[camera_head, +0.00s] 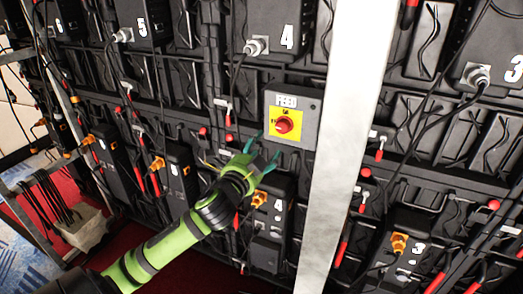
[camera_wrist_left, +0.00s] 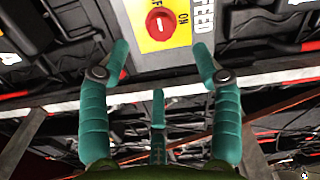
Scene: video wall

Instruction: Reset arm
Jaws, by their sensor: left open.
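My left arm, green and dark grey, reaches in from the lower left in the head view. Its teal gripper (camera_head: 262,153) is open and empty, just below and left of the grey FEED switch box (camera_head: 307,108). The box has a yellow plate with a red rotary knob (camera_head: 284,124). In the left wrist view the open fingers (camera_wrist_left: 160,62) stand spread, with the knob (camera_wrist_left: 160,24) ahead and between them, apart from the fingertips. My right gripper is not in view.
A pale metal post (camera_head: 345,140) stands just right of the switch box. Black numbered modules with cables and red-handled levers cover the wall. Red carpet shows below.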

